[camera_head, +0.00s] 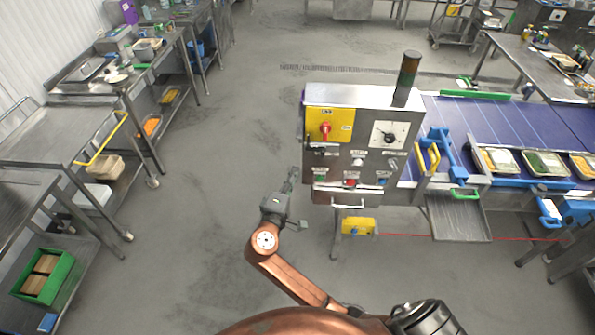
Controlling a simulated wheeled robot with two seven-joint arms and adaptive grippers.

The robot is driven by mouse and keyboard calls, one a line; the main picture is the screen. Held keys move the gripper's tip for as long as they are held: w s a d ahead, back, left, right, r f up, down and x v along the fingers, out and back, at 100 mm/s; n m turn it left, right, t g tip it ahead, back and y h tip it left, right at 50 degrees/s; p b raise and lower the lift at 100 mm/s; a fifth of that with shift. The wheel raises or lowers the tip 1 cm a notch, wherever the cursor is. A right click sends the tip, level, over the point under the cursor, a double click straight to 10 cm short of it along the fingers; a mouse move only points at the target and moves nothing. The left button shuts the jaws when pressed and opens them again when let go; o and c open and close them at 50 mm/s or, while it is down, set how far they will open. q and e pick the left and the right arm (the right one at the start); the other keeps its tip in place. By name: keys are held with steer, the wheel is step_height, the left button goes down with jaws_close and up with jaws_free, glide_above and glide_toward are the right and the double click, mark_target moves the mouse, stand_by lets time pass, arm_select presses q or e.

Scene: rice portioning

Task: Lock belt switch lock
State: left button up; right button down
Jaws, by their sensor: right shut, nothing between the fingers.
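The control box (357,100) of the belt stands in the middle of the view, with a grey metal front. A red rotary switch (326,129) sits on its yellow plate (343,121) at the upper left of the front. A small dark and silver piece (319,151) is just below the plate; I cannot tell whether it is the lock. My right gripper (292,176) is shut and empty, left of and below the box's lower left side, apart from the switch. My left gripper is out of view.
A black dial (389,132) and several buttons share the front. A bar handle (348,206) and yellow box (359,226) are below. The blue belt (510,120) with food trays runs right. Steel tables (50,135) stand left; the floor (190,220) between is clear.

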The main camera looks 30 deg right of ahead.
mark_target(317, 149)
steer(key=p+x, duration=0.2)
steer(key=x, duration=0.5)
steer(key=shift+w+d+r, duration=0.1)
steer(key=shift+d+r, duration=0.05)
steer(key=d+p, duration=0.1)
steer(key=s+d, duration=0.1)
steer(key=d, duration=0.1)
steer(key=shift+s+p, duration=0.15)
steer(key=shift+p, duration=0.2)
steer(key=shift+s+d, duration=0.3)
steer(key=shift+w+f, duration=0.1)
steer(key=shift+f, duration=0.15)
